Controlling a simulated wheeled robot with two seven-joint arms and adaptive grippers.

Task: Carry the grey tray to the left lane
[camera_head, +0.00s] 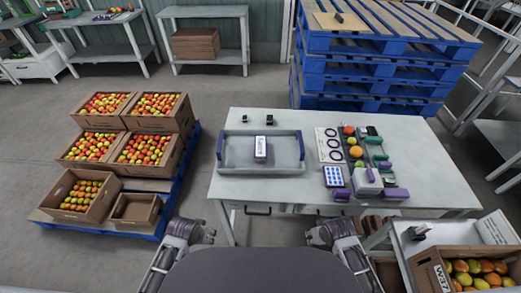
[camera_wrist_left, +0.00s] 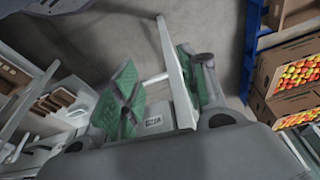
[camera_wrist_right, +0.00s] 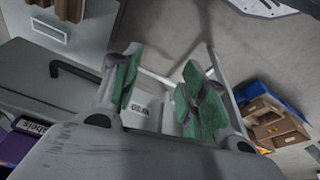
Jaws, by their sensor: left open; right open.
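The grey tray (camera_head: 285,152) lies flat on the left part of the grey table, with a blue-purple handle at its left and right ends. A small white and purple box (camera_head: 261,148) stands in the tray. My left gripper (camera_head: 195,232) is in front of the table's left front corner, apart from the tray. Its green-padded fingers (camera_wrist_left: 158,92) are spread and empty. My right gripper (camera_head: 330,234) is in front of the table's front edge, also apart from the tray. Its green-padded fingers (camera_wrist_right: 160,88) are spread and empty. I cannot make out a marked left lane.
Two small black items (camera_head: 270,120) stand behind the tray. The table's right side holds fruit, a blue-and-white card (camera_head: 333,176) and a grey and purple device (camera_head: 367,181). Stacked blue pallets (camera_head: 335,72) stand behind.

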